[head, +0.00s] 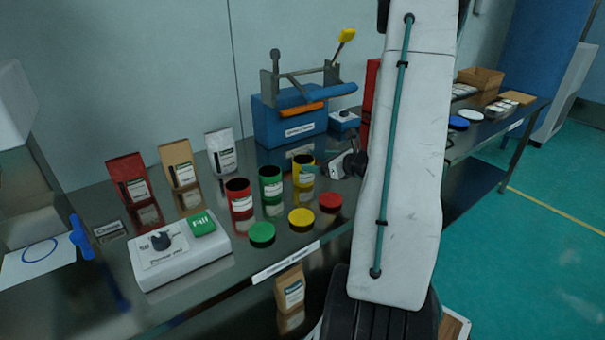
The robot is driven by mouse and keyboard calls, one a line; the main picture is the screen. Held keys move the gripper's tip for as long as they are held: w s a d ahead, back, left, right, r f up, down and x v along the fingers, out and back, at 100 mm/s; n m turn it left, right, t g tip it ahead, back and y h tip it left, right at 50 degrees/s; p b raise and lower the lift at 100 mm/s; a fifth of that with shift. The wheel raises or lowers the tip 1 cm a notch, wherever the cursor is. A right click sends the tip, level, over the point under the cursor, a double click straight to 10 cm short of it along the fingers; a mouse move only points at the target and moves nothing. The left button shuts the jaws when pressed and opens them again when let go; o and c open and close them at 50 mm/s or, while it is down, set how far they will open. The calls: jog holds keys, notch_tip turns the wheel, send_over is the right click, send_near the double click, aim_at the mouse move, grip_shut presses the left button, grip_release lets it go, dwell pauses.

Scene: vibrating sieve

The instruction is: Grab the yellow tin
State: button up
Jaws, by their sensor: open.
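The yellow tin (303,170) stands upright and open on the metal bench, at the right end of a row with a green tin (271,184) and a red tin (239,198). My gripper (322,171) is at the right side of the yellow tin, with its dark fingers pointing left toward it. The fingers are small here, and whether they touch the tin or reach around it cannot be told. My white arm hides part of the bench to the right.
Green (262,234), yellow (301,218) and red (331,202) lids lie in front of the tins. Pouches (180,165) stand behind left. A white control box (178,251) is at front left. A blue machine (290,125) with a raised lever stands behind the yellow tin.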

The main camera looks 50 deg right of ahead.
aim_at(296, 159)
jog(key=x, duration=0.7)
jog(key=shift+w+f, duration=0.25)
jog(key=shift+w, duration=0.05)
jog(key=c, duration=1.1)
